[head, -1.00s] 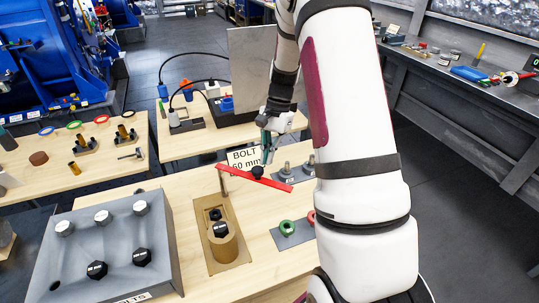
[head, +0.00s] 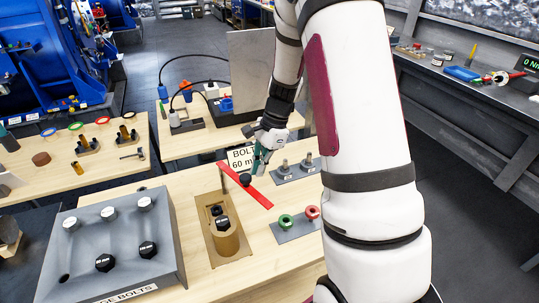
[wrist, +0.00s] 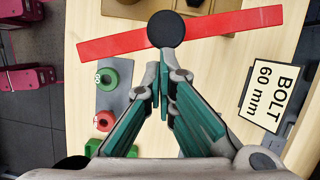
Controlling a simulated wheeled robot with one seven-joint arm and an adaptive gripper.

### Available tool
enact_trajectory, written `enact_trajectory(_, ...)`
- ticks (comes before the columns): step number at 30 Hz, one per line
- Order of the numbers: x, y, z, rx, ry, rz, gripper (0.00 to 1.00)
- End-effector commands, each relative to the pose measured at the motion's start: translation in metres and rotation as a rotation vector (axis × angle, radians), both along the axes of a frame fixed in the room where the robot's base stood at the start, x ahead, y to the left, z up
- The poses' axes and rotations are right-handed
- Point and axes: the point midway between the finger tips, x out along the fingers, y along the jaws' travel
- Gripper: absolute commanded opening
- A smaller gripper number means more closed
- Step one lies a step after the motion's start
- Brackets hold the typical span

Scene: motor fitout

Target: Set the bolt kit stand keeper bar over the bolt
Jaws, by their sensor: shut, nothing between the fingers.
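The red keeper bar (head: 258,194) with a round black knob (head: 245,179) is pivoted at its left end near the post of the bolt kit stand (head: 227,261). It points toward the front right, and is not over the bolt. The black-headed bolt (head: 222,225) sits upright in the stand's tan collar, left of the bar. My gripper (head: 254,172) is just behind the knob. In the wrist view, the green fingers of my gripper (wrist: 164,88) are shut and empty, close to the knob (wrist: 166,29) on the red bar (wrist: 232,23). Whether they touch it I cannot tell.
The "BOLT 60 mm" sign (head: 240,158) stands close behind my gripper. A grey plate with green and red rings (head: 286,221) lies right of the stand. A grey bolt block (head: 118,238) is at left. Grey studs (head: 296,168) stand on another plate behind.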

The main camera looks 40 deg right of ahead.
Motion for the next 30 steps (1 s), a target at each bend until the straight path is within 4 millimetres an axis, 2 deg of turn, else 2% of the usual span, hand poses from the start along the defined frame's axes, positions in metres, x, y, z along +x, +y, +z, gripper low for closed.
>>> enact_trajectory(6, -0.008, 0.022, 0.001, 0.000, 0.001, -0.200, 0.00)
enact_trajectory(16, -0.010, 0.057, 0.001, 0.000, 0.000, -0.450, 0.00)
enact_trajectory(24, -0.008, 0.073, 0.000, 0.000, 0.000, -0.466, 0.00)
enact_trajectory(30, -0.007, 0.078, 0.000, 0.000, 0.001, -0.466, 0.00)
